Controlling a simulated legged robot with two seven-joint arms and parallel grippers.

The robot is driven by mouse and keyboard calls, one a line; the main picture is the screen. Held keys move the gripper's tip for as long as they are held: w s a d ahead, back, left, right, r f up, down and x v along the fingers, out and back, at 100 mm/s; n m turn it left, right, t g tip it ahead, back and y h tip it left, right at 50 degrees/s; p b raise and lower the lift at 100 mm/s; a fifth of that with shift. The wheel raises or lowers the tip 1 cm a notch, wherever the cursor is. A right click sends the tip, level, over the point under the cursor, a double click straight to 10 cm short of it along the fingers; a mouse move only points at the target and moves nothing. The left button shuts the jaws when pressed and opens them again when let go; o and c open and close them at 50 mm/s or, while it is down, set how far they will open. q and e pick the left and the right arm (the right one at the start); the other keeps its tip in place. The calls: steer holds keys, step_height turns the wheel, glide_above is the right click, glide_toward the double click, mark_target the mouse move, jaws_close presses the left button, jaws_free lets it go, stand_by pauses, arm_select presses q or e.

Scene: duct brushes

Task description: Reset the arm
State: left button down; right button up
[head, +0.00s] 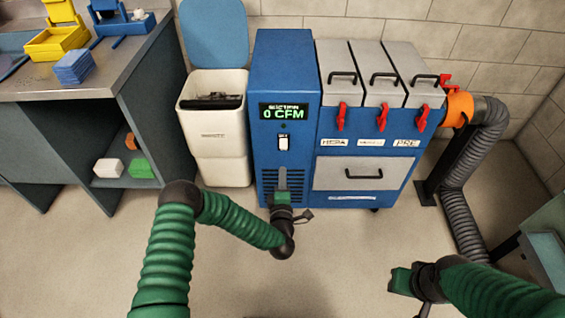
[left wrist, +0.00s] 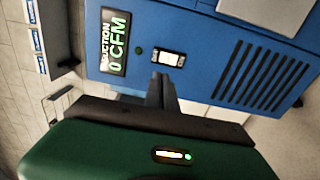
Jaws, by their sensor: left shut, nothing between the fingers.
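My left arm in its green ribbed sleeve comes in from the left in the head view. Its left gripper (head: 283,178) is in front of the blue suction machine (head: 287,55), just below a white rocker switch (head: 283,143). In the left wrist view the grey fingers (left wrist: 162,85) are together with nothing between them, close below the switch (left wrist: 168,58). I cannot tell whether they touch the panel. The display (head: 284,112) reads 0 CFM. My right gripper (head: 424,304) is at the lower right, partly cut off by the frame edge; its fingers do not show clearly.
A white bin (head: 214,140) with its blue lid up stands left of the machine. A grey workbench (head: 110,75) with yellow and blue items is at the far left. A grey duct hose (head: 455,190) runs down at the right. The floor in front is clear.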

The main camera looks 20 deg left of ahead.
arm_select(q)
steer(key=shift+s+d, duration=0.25)
steer(key=shift+s, duration=0.05)
steer(key=shift+a, duration=0.15)
steer(key=s+d+m+g+h, duration=0.3)
steer(key=d+m+g+h, duration=0.35)
steer(key=m, duration=0.75)
steer(key=s+a+r+m+g+y, duration=0.1)
steer(key=s+a+r+m+g, duration=0.15)
steer(key=s, duration=0.65)
steer(key=s+a+r+m+g, duration=0.2)
steer(key=s+a+r+g, duration=0.15)
steer(key=s, duration=0.55)
steer(key=s+a+r+m+g+y, duration=0.1)
steer(key=s+a+r+m+g, duration=0.15)
steer(key=s, duration=0.55)
steer(key=w+p+v, duration=0.2)
steer(key=p+v, duration=1)
steer(key=p, duration=0.1)
steer(key=w+r+p+v, duration=0.1)
steer(key=w+p+v, duration=0.2)
steer(key=p+v, duration=0.9)
steer(key=shift+w+a+r+p, duration=0.3)
steer(key=shift+a+r+p, duration=0.2)
steer(key=shift+p, duration=0.35)
